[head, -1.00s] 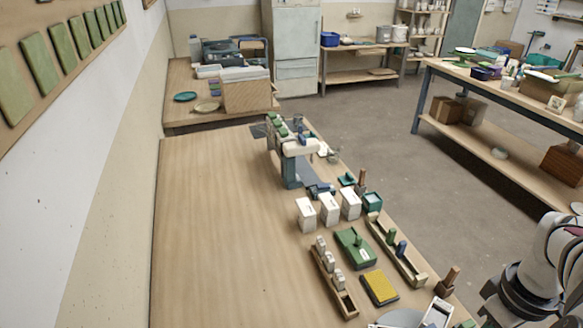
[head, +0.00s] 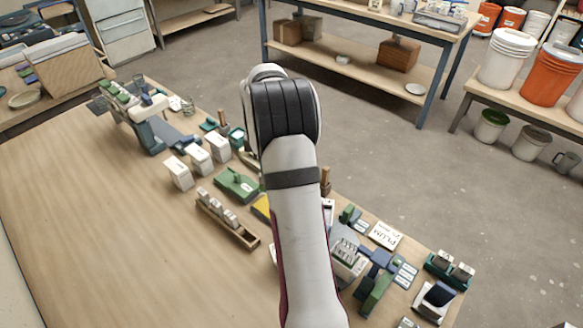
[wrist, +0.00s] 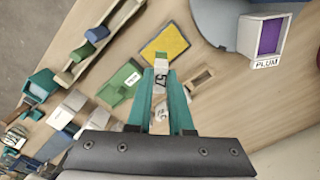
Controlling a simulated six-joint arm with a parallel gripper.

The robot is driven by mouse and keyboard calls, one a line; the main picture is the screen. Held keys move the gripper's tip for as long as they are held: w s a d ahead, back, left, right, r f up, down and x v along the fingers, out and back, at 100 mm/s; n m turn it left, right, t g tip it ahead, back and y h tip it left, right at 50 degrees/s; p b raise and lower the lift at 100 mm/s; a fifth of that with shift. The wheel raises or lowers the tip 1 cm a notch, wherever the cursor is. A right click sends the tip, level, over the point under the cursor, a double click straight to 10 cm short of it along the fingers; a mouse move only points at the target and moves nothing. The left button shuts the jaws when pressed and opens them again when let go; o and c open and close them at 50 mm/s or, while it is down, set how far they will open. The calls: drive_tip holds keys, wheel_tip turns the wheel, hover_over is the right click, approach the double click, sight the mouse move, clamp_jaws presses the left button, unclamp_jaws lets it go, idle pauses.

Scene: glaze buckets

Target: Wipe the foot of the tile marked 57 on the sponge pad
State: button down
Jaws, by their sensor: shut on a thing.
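The tile marked 57 (wrist: 160,84) is between the teal fingers of my gripper (wrist: 161,76) in the wrist view. My gripper is shut on it. Its pale end points toward the yellow sponge pad (wrist: 166,44), which lies just beyond the fingertips in that view. I cannot tell whether tile and pad touch. In the head view only a yellow edge of the pad (head: 261,208) shows beside my arm, which hides my gripper and the held tile. The wooden tile rack (head: 249,240) holds other small tiles; its bare end also shows in the wrist view (wrist: 204,76).
A green block (wrist: 121,84) lies left of the fingers, with a long wooden holder (wrist: 92,62) beyond. A white PLUM container (wrist: 266,45) stands on the right, beside a grey disc (wrist: 222,18). White boxes (head: 200,160) stand farther along the table. The table's left side is clear.

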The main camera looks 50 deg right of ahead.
drive_tip(key=shift+w+a+f, duration=0.2)
drive_tip(key=shift+w+f, duration=0.15)
drive_tip(key=shift+w, duration=0.15)
drive_tip(key=shift+f, duration=2.35)
drive_tip(key=shift+f, duration=0.65)
drive_tip(key=shift+s, duration=1.8)
drive_tip(key=shift+w, duration=1.8)
